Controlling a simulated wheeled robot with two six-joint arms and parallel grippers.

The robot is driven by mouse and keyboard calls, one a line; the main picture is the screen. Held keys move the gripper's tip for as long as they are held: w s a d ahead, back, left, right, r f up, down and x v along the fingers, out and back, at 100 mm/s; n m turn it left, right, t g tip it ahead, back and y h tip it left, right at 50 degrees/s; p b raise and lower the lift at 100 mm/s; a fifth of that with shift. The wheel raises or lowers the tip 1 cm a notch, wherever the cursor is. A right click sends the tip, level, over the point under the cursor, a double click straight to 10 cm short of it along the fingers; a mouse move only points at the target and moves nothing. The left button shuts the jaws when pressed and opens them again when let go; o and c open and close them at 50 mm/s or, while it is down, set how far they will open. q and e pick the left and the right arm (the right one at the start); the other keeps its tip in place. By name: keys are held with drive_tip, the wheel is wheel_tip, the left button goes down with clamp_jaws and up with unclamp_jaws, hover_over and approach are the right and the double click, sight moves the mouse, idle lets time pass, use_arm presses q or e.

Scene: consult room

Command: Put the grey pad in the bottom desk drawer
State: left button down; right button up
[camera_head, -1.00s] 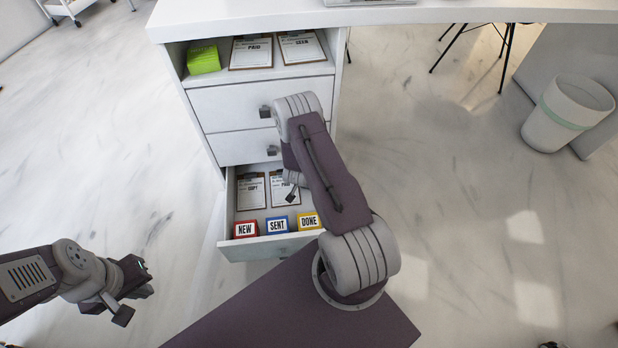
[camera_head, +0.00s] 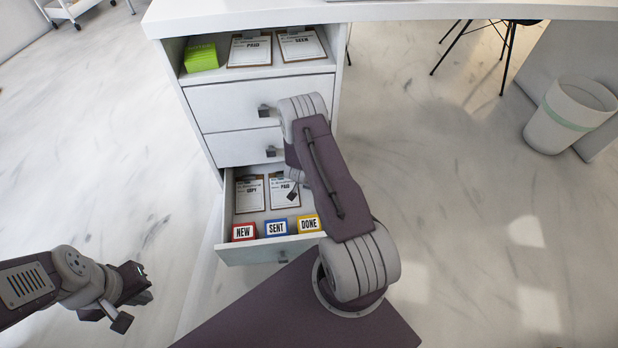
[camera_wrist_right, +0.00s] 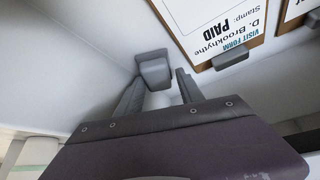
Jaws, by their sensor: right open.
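The bottom desk drawer (camera_head: 240,252) is pulled out, below two shut drawers. My right gripper (camera_wrist_right: 160,82) is open, its fingers apart in the right wrist view. A small grey block (camera_wrist_right: 153,66), apparently the grey pad, shows between and just beyond its fingertips, against a white surface. I cannot tell whether the fingers touch it. In the head view my right arm reaches over the drawer and hides this block and most of the gripper. My left gripper (camera_head: 132,307) hangs at the lower left, away from the desk; its jaw opening is unclear.
Two clipboards (camera_head: 250,194) and red, blue and yellow labelled blocks (camera_head: 276,227) are in the open drawer. A bin (camera_head: 570,116) stands at right.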

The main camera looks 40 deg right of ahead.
drive_tip(key=s+a+r+n+y+p, duration=0.2)
drive_tip(key=a+r+p, duration=0.1)
drive_tip(key=a+r, duration=0.65)
drive_tip(key=s+a+r+n+y+p, duration=0.25)
drive_tip(key=a+r, duration=0.35)
drive_tip(key=r, duration=0.7)
drive_tip(key=s+a+r+n+g, duration=0.1)
drive_tip(key=s+a+r+n, duration=0.1)
drive_tip(key=s+r, duration=0.3)
drive_tip(key=s+a+r+n+g, duration=0.1)
drive_tip(key=s+a+r+n, duration=0.2)
drive_tip(key=s, duration=0.4)
drive_tip(key=shift+s+r+g+p, duration=0.3)
drive_tip(key=shift+s+r, duration=0.05)
drive_tip(key=shift+r, duration=0.5)
drive_tip(key=shift+r+n, duration=0.1)
drive_tip(key=shift+n, duration=0.15)
